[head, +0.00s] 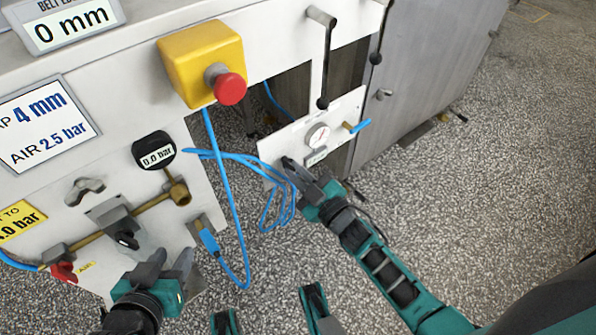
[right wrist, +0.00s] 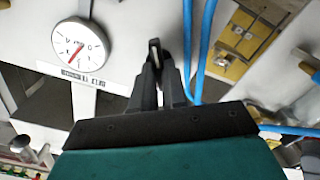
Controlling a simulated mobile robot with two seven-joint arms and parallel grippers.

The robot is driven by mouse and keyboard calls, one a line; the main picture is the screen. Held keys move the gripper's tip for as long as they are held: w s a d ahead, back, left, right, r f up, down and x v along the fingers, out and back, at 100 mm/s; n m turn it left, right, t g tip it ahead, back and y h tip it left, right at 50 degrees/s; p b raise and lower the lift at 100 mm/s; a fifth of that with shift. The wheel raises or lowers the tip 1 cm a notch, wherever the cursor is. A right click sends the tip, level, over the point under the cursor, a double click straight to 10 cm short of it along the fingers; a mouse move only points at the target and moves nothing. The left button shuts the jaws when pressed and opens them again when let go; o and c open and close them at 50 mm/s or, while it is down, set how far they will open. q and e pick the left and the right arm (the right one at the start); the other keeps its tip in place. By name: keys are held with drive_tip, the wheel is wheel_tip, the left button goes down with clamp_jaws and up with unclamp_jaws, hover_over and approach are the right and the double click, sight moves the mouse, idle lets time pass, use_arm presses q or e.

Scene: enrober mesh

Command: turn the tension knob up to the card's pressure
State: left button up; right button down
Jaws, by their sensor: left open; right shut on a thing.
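The white card (head: 45,125) at the left of the head view reads 4 mm and AIR 2.5 bar. A round pressure gauge (head: 318,136) with a red needle sits on a small white panel (head: 345,110); it also shows in the right wrist view (right wrist: 77,38). My right gripper (head: 296,170) is at this panel, below and left of the gauge, shut on a small dark knob (right wrist: 154,48), mostly hidden by the fingers. My left gripper (head: 167,265) is open, just below a grey regulator block with a black knob (head: 125,237). A black digital display (head: 154,152) reads 0.0 bar.
Blue hoses (head: 235,220) hang in loops between the two panels, close to my right gripper. A red emergency button (head: 229,88) juts from a yellow box (head: 198,60). A red valve handle (head: 63,272) and brass pipe (head: 155,202) lie near my left gripper.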

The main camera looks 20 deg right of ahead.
use_arm(q)
drive_tip(key=shift+r, duration=0.1)
use_arm(e)
drive_tip(key=c, duration=1.2)
unclamp_jaws()
use_arm(q)
drive_tip(key=shift+s, duration=0.1)
use_arm(e)
drive_tip(key=shift+o, duration=0.2)
drive_tip(key=shift+s, duration=0.1)
use_arm(q)
drive_tip(key=shift+s+a+r+y+p, duration=0.25)
drive_tip(key=shift+a+r+p, duration=0.2)
drive_tip(key=shift+p, duration=0.95)
use_arm(e)
drive_tip(key=v, duration=1.2)
drive_tip(key=shift+s+d, duration=0.2)
drive_tip(key=shift+s, duration=0.1)
use_arm(q)
drive_tip(key=shift+w+r, duration=0.1)
use_arm(e)
drive_tip(key=shift+r, duration=0.1)
